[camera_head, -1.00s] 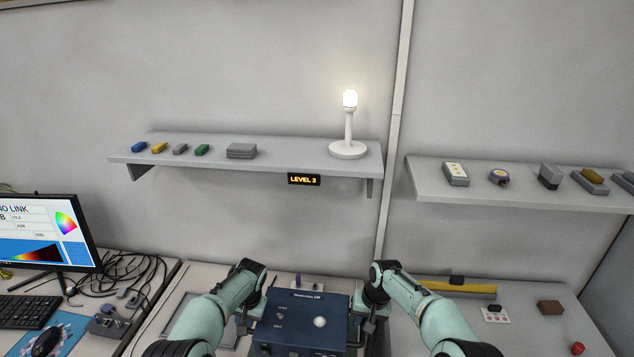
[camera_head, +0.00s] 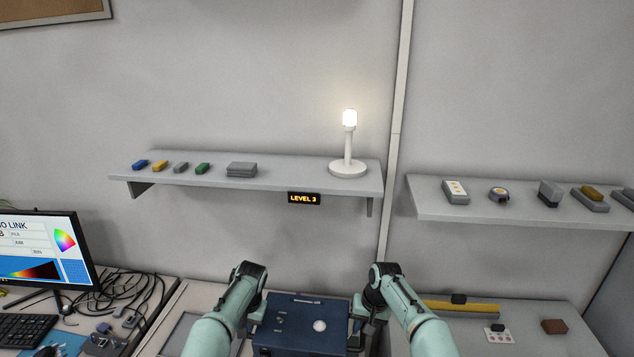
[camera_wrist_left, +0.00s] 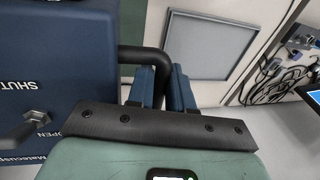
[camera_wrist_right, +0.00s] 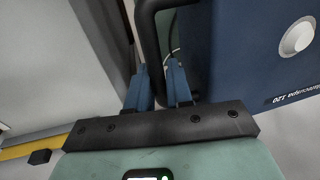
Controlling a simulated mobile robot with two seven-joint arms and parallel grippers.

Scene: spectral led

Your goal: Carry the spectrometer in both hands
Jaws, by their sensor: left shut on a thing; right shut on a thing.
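The spectrometer is a dark blue box (camera_head: 302,328) with a pale round knob and small switches on its face, at the bottom middle of the head view. Its lower part is cut off by the frame. My left gripper (camera_head: 256,312) is shut on the black handle at its left side; the left wrist view shows that handle (camera_wrist_left: 150,55) between the fingers (camera_wrist_left: 162,88). My right gripper (camera_head: 361,312) is shut on the black handle at its right side, also seen in the right wrist view (camera_wrist_right: 150,35) between the fingers (camera_wrist_right: 158,85). The box looks roughly level.
A wall shelf (camera_head: 260,175) marked LEVEL 3 carries a lit lamp (camera_head: 348,145) and small blocks. A second shelf (camera_head: 530,210) is at right. A monitor (camera_head: 45,250) and loose cables (camera_head: 130,290) are at left. A yellow bar (camera_head: 460,308) lies on the right table.

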